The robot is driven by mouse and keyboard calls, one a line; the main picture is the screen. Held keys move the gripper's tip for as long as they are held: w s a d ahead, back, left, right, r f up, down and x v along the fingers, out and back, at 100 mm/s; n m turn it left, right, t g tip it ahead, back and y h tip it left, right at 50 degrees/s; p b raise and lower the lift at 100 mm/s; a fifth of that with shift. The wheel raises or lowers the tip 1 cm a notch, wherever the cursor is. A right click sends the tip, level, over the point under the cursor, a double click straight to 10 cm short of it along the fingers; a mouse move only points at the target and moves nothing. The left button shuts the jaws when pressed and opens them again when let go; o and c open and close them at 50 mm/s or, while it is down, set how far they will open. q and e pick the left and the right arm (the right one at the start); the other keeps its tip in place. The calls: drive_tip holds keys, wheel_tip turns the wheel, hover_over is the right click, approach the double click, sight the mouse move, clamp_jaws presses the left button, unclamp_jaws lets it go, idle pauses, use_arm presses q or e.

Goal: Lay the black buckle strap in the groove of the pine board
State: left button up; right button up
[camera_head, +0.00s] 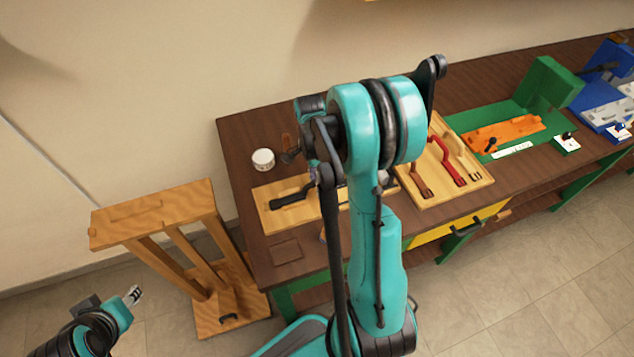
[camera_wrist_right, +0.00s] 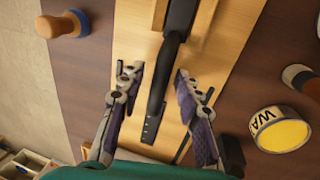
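The pine board (camera_head: 262,218) lies near the left end of the workbench. The black buckle strap (camera_head: 290,200) is over it, and the wrist view shows the strap (camera_wrist_right: 158,88) running lengthwise above the board (camera_wrist_right: 222,60). Slivers of what looks like the groove show beside the strap, so it does not clearly line up with it. My right gripper (camera_wrist_right: 158,95) is open, one finger on each side of the strap, with gaps between. In the head view my right arm hides that gripper. My left gripper (camera_head: 132,295) is at lower left, away from the bench; its opening is too small to judge.
A wax tin (camera_wrist_right: 281,130) stands right of the board in the wrist view. A wooden tray (camera_head: 482,184) with red and brown straps lies right of my arm. A wooden stand (camera_head: 155,215) is left of the bench. A green fixture (camera_head: 548,84) stands farther right.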

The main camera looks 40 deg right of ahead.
drive_tip(key=a+p+v, duration=0.1)
drive_tip(key=p+v, duration=0.2)
drive_tip(key=v, duration=0.8)
drive_tip(key=s+a+r+n+t, duration=0.3)
drive_tip(key=s+a+n+t, duration=0.1)
drive_tip(key=a+n, duration=0.4)
drive_tip(key=s+a+r+n+t, duration=0.4)
drive_tip(key=a+n, duration=0.5)
drive_tip(key=n, duration=0.4)
drive_tip(key=shift+s+a+r+t+h, duration=0.25)
drive_tip(key=shift+s+t+h, duration=0.2)
drive_tip(key=shift+t, duration=0.25)
drive_tip(key=shift+s, duration=0.1)
